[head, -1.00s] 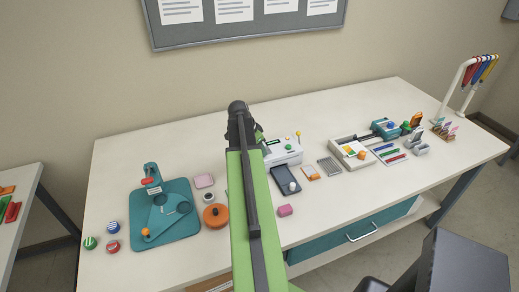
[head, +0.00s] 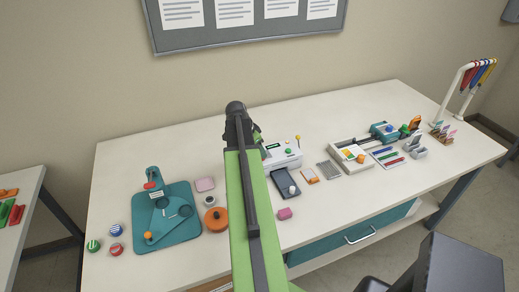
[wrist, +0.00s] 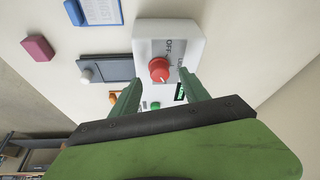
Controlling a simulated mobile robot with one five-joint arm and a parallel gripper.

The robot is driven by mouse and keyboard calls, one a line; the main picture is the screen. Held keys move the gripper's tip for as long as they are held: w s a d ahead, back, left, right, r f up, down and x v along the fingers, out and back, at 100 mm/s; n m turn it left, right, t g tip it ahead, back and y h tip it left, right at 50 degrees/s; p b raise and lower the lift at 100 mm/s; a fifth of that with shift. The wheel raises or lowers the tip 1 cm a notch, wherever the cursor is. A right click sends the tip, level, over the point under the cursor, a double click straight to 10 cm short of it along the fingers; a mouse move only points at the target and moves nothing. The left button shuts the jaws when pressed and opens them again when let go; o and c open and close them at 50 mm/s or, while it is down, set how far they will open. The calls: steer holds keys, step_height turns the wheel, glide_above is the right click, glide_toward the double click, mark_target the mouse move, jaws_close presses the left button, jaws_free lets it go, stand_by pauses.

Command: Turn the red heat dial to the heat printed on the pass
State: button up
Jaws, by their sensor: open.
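The red heat dial (wrist: 159,69) sits on the face of a white machine (wrist: 190,38) in the wrist view. It has a pale mark, and "OFF" is printed beside it. My gripper (wrist: 160,78) is open, its two green fingers on either side of the dial's near side; I cannot tell whether they touch it. A small green display (wrist: 180,92) is partly hidden by the right finger. The machine also shows in the head view (head: 286,157), where my arm hides the dial. I cannot make out which thing is the pass, nor a printed heat.
A dark tray (head: 290,181) with a white knob lies in front of the machine. A pink block (head: 285,214) and an orange pot (head: 216,220) are near my arm. A teal press (head: 168,232) stands left. A cream tray (head: 340,147) and pen rack stand right.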

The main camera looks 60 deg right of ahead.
steer(key=p+v, duration=1.2)
steer(key=v, duration=0.2)
steer(key=shift+a+r, duration=0.2)
steer(key=shift+r, duration=0.05)
steer(key=shift+w, duration=0.1)
